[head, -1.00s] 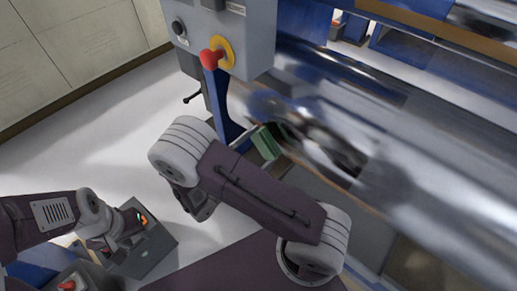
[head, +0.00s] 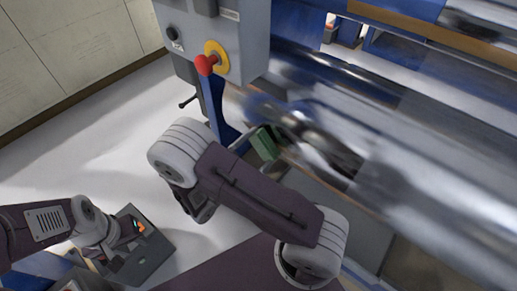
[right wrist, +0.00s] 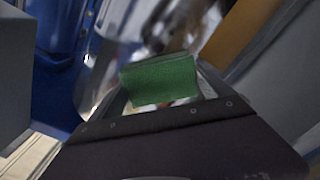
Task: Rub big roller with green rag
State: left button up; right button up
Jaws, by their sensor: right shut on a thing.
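The big roller (head: 425,165) is the wide, shiny silver cylinder running diagonally across the right of the head view. My right gripper (head: 252,141) is shut on the green rag (head: 264,143) and holds it at the roller's left end, close to its surface. Whether the rag touches the roller I cannot tell. In the right wrist view the rag (right wrist: 160,82) is a folded green block between the fingers, with a blurred shiny surface behind it. My left gripper (head: 122,236) is low at the left, away from the roller; its fingers are not clear.
A grey control box (head: 215,45) with a red emergency button (head: 206,65) on a yellow plate stands left of the rollers. A blue frame post (head: 222,112) is beneath it. White floor (head: 90,140) at the left is clear.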

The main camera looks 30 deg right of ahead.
jog(key=shift+w+d, duration=0.15)
jog(key=shift+d, duration=0.35)
